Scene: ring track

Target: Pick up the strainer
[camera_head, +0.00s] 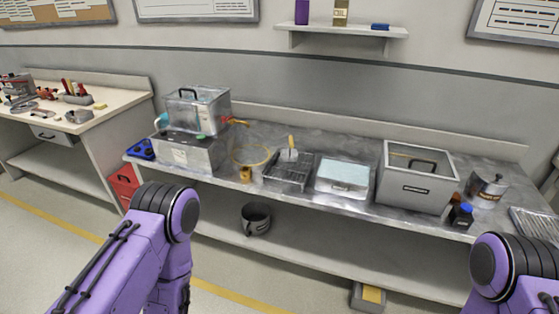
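I cannot tell for certain which item is the strainer. A dark, mesh-like tray (283,178) lies on the grey workbench (330,136), left of its middle, with a yellow-handled tool (291,147) standing in or behind it. A ribbed metal tray (537,227) sits at the far right end, partly cut off by the picture edge. Purple links of both my arms show at the lower left and lower right, in front of the bench. Neither gripper is in view, so their fingers cannot be seen.
A clear-topped box (187,154), a pale-blue-topped tray (343,177), a large grey box (416,183), a metal pot (486,190) and a dark bottle (461,214) crowd the bench. A dark bucket (256,219) stands on the lower shelf. A side table (112,102) stands left.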

